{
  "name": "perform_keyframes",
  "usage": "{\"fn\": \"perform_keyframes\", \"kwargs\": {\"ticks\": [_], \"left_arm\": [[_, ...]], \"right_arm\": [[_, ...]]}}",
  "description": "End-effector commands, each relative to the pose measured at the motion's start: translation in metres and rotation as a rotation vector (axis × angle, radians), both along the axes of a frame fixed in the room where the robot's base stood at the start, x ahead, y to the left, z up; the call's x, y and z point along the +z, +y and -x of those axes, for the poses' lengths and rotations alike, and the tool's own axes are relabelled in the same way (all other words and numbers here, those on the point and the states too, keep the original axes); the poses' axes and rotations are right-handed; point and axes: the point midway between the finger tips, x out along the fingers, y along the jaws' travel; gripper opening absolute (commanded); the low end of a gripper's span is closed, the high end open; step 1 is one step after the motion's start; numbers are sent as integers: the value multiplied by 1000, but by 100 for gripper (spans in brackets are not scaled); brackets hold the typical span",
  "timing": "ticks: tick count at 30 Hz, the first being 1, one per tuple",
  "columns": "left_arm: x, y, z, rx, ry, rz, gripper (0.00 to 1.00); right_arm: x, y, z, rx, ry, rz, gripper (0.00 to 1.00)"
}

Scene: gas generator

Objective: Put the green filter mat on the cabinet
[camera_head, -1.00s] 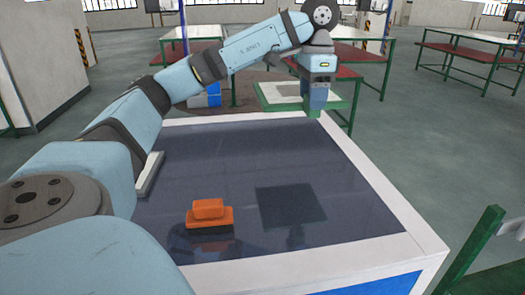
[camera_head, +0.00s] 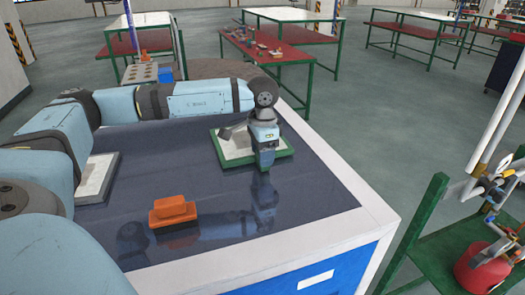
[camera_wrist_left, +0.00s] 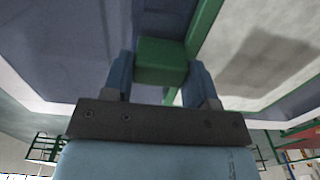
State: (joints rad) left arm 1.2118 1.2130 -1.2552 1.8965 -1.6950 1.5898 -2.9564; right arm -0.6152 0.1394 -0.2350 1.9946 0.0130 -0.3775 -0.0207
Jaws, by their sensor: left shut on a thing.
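The green filter mat, a green frame with a pale panel (camera_head: 236,147), is over the dark top of the cabinet, near its far right part. The cabinet has a white rim (camera_head: 330,178) and a blue front. My left gripper (camera_head: 265,166) points down and is shut on the mat's near right edge. In the left wrist view a green block of the mat (camera_wrist_left: 162,60) sits between the two fingers. The gripper's reflection shows in the glossy top; I cannot tell whether the mat touches it. My right gripper is not in view.
An orange block (camera_head: 172,211) lies on the cabinet's near part. A grey-framed pale mat (camera_head: 96,180) lies at the left, partly behind my arm. A green stand with a red canister (camera_head: 484,266) is at the right. Dark top between the blocks and right rim is clear.

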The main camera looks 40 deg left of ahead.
Motion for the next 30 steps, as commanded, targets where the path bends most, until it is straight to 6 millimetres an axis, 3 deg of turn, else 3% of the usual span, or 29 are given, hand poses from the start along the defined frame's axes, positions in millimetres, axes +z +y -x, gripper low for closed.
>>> {"fn": "perform_keyframes", "kwargs": {"ticks": [12,13,16,24,30], "left_arm": [[-7,0,0,0,-2,0,21],[-7,0,0,0,-1,0,55],[-6,0,0,0,-1,0,78],[-5,0,0,0,-1,0,78],[10,0,-1,0,-4,1,78]], "right_arm": [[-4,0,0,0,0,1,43],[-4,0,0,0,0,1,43],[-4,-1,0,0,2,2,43],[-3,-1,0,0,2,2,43],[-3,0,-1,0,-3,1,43]]}}
